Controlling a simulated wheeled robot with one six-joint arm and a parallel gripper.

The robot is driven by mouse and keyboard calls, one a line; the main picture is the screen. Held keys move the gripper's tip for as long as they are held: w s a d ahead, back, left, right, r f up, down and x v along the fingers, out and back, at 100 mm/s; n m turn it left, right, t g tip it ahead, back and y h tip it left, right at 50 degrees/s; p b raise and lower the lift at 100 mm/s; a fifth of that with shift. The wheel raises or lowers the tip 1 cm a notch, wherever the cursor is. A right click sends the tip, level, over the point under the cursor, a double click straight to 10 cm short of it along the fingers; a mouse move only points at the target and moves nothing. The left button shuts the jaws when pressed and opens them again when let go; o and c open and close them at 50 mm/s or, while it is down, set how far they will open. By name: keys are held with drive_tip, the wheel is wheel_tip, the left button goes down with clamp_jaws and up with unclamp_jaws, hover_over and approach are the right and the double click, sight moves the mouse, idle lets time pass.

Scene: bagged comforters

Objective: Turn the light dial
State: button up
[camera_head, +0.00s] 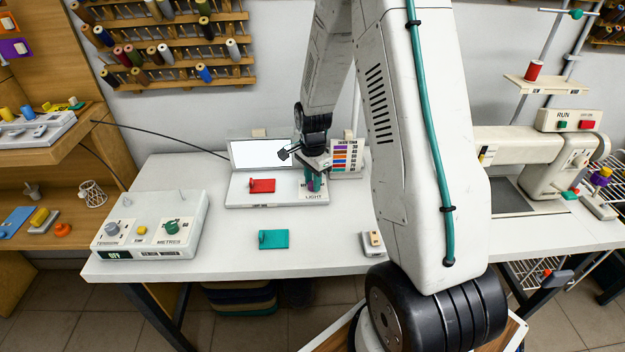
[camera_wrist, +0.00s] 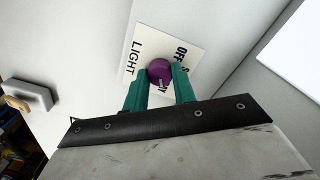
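The light dial is a round purple knob (camera_wrist: 160,72) on a white plate (camera_wrist: 139,38) lettered LIGHT, with OFF partly readable and other letters covered. In the head view the plate's LIGHT lettering (camera_head: 314,197) shows at the right end of the white panel on the table. My gripper (camera_wrist: 160,80) has its teal fingers on either side of the knob, and both tips appear to touch it. In the head view my gripper (camera_head: 313,184) points down at the plate and hides most of the dial.
A bright white screen (camera_head: 262,153) stands behind the panel, with a color chart (camera_head: 347,155) at its right. A red piece (camera_head: 262,186) lies on the panel, a teal piece (camera_head: 273,239) in front. A dial box (camera_head: 152,226) is left, a sewing machine (camera_head: 530,150) right.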

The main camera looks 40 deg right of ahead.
drive_tip(key=shift+c, duration=1.2)
drive_tip(key=shift+n, duration=0.3)
drive_tip(key=n, duration=0.9)
drive_tip(key=shift+n, duration=0.3)
drive_tip(key=n, duration=0.3)
drive_tip(key=shift+n, duration=0.4)
drive_tip(key=n, duration=0.5)
drive_tip(key=shift+n, duration=2.4)
